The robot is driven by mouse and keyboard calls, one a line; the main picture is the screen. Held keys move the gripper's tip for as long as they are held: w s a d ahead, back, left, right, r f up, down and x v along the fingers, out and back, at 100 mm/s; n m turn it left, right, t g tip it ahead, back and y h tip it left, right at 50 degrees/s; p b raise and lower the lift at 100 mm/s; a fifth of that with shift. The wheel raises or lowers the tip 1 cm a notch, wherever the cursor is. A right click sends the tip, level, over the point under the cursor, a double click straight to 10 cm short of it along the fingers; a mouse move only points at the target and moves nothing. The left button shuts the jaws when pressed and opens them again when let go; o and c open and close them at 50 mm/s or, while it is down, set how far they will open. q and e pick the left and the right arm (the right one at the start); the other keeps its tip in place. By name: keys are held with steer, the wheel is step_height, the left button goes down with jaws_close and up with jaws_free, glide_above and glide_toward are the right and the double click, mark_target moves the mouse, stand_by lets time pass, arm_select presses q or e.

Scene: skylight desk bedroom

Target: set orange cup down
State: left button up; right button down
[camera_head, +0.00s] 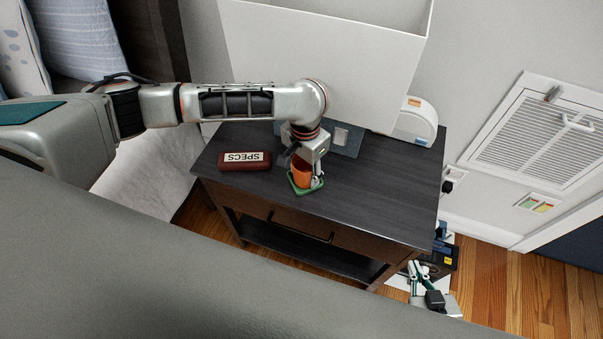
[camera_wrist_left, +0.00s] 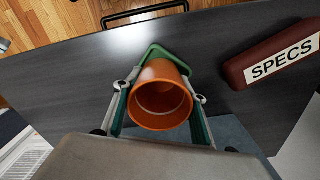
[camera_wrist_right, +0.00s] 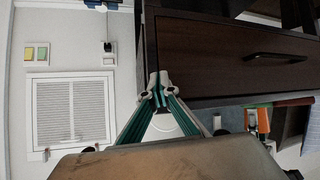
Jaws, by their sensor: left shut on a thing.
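The orange cup (camera_head: 301,173) is upright at the front part of the dark nightstand top (camera_head: 385,190), over a green coaster (camera_head: 294,190). My left gripper (camera_head: 309,172) is shut on the cup. In the left wrist view the cup (camera_wrist_left: 160,97) sits between the two fingers, its open mouth facing the camera, and it looks empty. The coaster (camera_wrist_left: 153,50) shows behind it. I cannot tell whether the cup's base touches the coaster. My right gripper (camera_head: 414,268) is low beside the nightstand's right side. In the right wrist view its fingertips (camera_wrist_right: 158,88) meet with nothing between them.
A dark red case marked SPECS (camera_head: 245,161) lies left of the cup. A dark grey flat piece (camera_head: 345,138) lies behind it. A large white box-shaped thing (camera_head: 320,50) and a white rounded object (camera_head: 415,122) stand at the back. The right part of the top is clear.

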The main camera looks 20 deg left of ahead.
arm_select(q)
steer(key=shift+f, duration=0.1)
steer(key=shift+s+f+p, duration=0.15)
steer(key=shift+f+p, duration=0.15)
steer(key=shift+p, duration=0.1)
steer(key=shift+s+a+f, duration=0.1)
steer(key=shift+s+f, duration=0.1)
steer(key=shift+f, duration=0.2)
steer(key=o, duration=1)
steer(key=shift+c, duration=0.2)
steer(key=shift+o, duration=1.3)
steer(key=shift+w+f, duration=0.1)
steer(key=shift+f, duration=0.05)
steer(key=shift+w+f, duration=0.1)
steer(key=shift+w, duration=0.1)
arm_select(e)
steer(key=shift+w+d+r, duration=0.15)
steer(key=shift+d+r, duration=0.2)
steer(key=shift+r, duration=0.15)
steer(key=shift+r, duration=0.1)
